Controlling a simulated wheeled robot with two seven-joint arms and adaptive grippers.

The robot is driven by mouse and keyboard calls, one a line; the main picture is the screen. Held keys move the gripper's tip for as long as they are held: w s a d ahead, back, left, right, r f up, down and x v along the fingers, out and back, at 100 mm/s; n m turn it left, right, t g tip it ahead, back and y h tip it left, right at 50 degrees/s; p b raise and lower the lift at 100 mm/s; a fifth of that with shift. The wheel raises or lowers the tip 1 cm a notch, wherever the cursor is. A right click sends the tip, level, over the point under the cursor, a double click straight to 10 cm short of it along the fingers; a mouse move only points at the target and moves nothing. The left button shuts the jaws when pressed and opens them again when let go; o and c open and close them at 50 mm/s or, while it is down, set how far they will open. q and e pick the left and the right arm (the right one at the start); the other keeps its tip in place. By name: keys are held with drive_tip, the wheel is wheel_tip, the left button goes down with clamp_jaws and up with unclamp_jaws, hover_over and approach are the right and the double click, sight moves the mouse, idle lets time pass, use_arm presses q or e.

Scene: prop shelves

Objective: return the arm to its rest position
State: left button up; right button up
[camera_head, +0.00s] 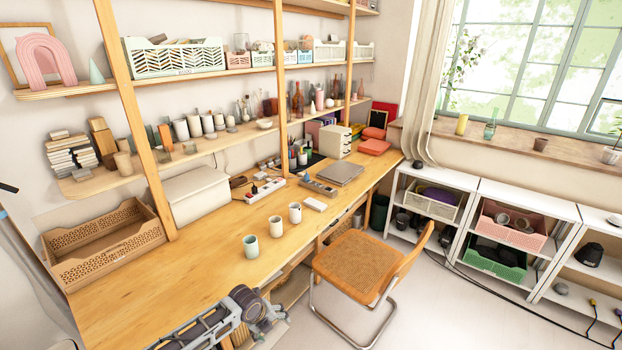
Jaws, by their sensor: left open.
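My left arm (195,335) comes in at the bottom of the head view, low over the front edge of the wooden desk (150,290). My left gripper (268,308) is at its end, open, with nothing seen between its fingers. It is nearer to me than three pale cups standing upright on the desk: a near one (251,246), a middle one (276,226) and a far one (295,212). The gripper is apart from all of them. My right gripper is not in view.
A cane-seat chair (355,265) stands right of the gripper, by the desk's front edge. A brown crate (105,250) sits at the desk's left end. A power strip (262,190) and a laptop (340,173) lie farther back. The desk's near left surface is clear.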

use_arm(q)
drive_tip(key=s+a+f+n+y, duration=0.1)
drive_tip(key=s+a+f+n, duration=0.3)
drive_tip(key=f, duration=0.5)
drive_tip(key=s+a+f+n, duration=0.3)
drive_tip(key=s+f+n, duration=0.3)
drive_tip(key=f+n, duration=0.15)
drive_tip(key=s+a+f+n+y, duration=0.1)
drive_tip(key=s+a+f+n, duration=0.3)
drive_tip(key=f, duration=0.6)
drive_tip(key=s+f+n, duration=0.3)
drive_tip(key=s+f, duration=0.1)
drive_tip(key=s, duration=0.8)
drive_tip(key=s+a+f+n+g, duration=0.1)
drive_tip(key=s+f+n, duration=0.3)
drive_tip(key=s, duration=0.8)
drive_tip(key=s+a+f+n+g, duration=0.1)
drive_tip(key=s+f+n, duration=0.3)
drive_tip(key=s, duration=0.8)
drive_tip(key=shift+s+a+f+y, duration=0.15)
drive_tip(key=shift+s+f+y, duration=0.15)
drive_tip(key=shift+s+f, duration=0.15)
drive_tip(key=shift+w+n, duration=0.1)
drive_tip(key=shift+n, duration=0.15)
